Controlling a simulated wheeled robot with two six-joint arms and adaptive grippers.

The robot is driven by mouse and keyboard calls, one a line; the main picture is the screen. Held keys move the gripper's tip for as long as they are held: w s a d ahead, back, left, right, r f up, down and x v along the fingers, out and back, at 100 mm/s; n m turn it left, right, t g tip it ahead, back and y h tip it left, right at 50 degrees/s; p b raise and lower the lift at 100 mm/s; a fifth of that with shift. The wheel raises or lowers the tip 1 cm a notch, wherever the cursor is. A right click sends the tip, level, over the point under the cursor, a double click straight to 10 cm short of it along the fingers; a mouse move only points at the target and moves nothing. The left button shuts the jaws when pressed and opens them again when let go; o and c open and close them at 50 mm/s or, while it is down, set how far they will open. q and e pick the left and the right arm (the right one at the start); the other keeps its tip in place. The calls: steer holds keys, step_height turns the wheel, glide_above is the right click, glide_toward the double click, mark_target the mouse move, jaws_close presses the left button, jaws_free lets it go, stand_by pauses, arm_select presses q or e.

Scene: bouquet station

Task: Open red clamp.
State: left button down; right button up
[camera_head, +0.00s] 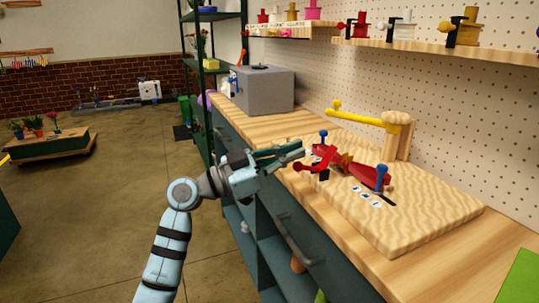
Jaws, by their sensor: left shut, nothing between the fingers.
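The red clamp (372,181) lies on a thick wooden board (410,222) on the workbench. Red arms stick out at its left end, close to my left gripper. A blue knob (382,174) stands at its right end and another blue knob (323,135) stands behind its left part. I cannot tell whether the clamp is open. My left gripper (298,150) is shut and empty, just left of the clamp's red arms, and seems apart from them. My right gripper is out of view.
A yellow lever (358,116) on a wooden post (398,138) stands at the board's back. A grey box (264,89) sits at the bench's far end. Shelves with spools (463,30) hang on the pegboard above. The bench between box and board is clear.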

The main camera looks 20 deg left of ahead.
arm_select(q)
steer(key=s+a+r, duration=0.1)
steer(key=s+a, duration=0.5)
steer(key=a, duration=0.1)
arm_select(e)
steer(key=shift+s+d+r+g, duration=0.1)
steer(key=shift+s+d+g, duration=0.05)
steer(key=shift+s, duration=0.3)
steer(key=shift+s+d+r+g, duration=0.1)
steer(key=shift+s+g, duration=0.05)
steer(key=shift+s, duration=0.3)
arm_select(q)
steer(key=shift+a, duration=0.1)
